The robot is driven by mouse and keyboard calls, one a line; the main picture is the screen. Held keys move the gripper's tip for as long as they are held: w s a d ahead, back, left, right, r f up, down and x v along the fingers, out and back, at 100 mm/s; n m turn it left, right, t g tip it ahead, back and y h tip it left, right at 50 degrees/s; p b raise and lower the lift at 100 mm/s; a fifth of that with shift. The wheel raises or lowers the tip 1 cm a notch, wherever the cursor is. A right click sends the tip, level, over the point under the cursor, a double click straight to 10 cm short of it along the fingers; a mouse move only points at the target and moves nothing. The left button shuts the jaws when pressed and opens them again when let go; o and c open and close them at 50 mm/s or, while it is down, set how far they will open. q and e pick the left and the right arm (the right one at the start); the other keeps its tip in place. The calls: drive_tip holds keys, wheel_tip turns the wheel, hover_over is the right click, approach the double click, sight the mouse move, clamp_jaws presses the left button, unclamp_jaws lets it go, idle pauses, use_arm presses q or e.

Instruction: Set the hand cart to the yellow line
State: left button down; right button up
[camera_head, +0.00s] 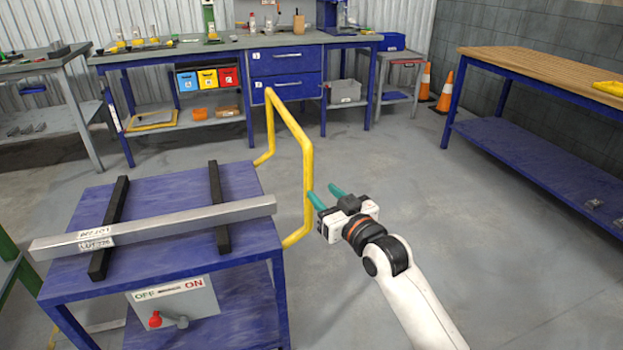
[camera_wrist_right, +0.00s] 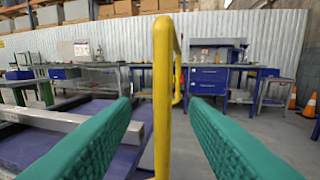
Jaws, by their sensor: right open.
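The hand cart (camera_head: 168,188) is a blue table-like frame at the left of the head view, with a yellow tube handle (camera_head: 307,165) on its right side. My right gripper (camera_head: 322,193), with green fingers, is open just right of the handle. In the right wrist view the yellow upright of the handle (camera_wrist_right: 162,95) shows between the two open fingers, with space on both sides; contact is not visible. I cannot make out a yellow line on the floor. My left gripper is out of view.
A grey metal bar (camera_head: 190,220) lies across two black rails on the cart. An OFF/ON switch panel (camera_head: 175,303) is on its front. A blue workbench (camera_head: 285,62) stands behind, a wood-topped bench (camera_head: 545,65) at right. Orange cones (camera_head: 445,92) stand between. The middle floor is clear.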

sight(311, 181)
drive_tip(key=x, duration=0.8)
drive_tip(key=shift+w+d+f+b, duration=0.1)
drive_tip(key=shift+w+f+b, duration=0.1)
drive_tip(key=shift+b, duration=0.2)
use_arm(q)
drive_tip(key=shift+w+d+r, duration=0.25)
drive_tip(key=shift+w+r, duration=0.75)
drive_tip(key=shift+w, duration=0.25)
use_arm(e)
drive_tip(key=shift+s, duration=0.1)
clamp_jaws()
